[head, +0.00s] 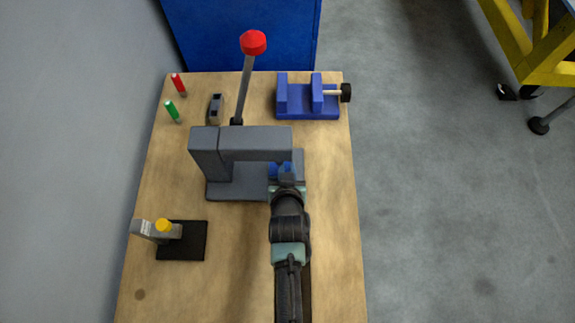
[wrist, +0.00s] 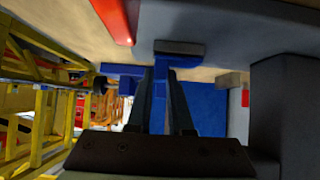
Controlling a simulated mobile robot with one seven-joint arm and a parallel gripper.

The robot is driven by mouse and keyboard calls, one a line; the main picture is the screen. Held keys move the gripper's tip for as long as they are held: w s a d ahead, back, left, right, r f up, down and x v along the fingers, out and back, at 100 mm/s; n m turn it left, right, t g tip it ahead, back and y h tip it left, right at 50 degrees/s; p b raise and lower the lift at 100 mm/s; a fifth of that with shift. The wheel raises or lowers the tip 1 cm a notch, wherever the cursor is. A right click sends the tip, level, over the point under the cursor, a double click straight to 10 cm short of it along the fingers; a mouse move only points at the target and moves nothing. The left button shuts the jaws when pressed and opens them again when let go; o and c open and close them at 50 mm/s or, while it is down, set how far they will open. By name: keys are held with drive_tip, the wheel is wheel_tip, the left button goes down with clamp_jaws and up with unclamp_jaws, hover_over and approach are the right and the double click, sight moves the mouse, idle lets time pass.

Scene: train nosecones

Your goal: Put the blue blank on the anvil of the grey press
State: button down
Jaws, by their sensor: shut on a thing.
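The grey press (head: 240,145) stands on the table, with a lever ending in a red knob (head: 253,42) behind it. My gripper (head: 286,180) reaches in from the front, under the press's overhanging arm at its right end. It is shut on the blue blank (head: 274,169), which is partly hidden by the gripper and the press arm. In the wrist view, which looks upside down, the blank (wrist: 176,62) shows at my fingertips, right against or very close to the grey anvil block (wrist: 180,47). I cannot tell whether they touch.
A blue vise (head: 305,100) stands at the back right. A red and a green pen-like piece (head: 172,110) and a small dark part (head: 215,108) are at the back left. The right table strip is clear.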

drive_tip(key=shift+f, duration=0.15)
drive_tip(key=c, duration=0.8)
unclamp_jaws()
drive_tip(key=shift+r, duration=0.25)
drive_tip(key=v, duration=1.2)
drive_tip(key=shift+f+b, duration=0.1)
drive_tip(key=shift+b, duration=0.2)
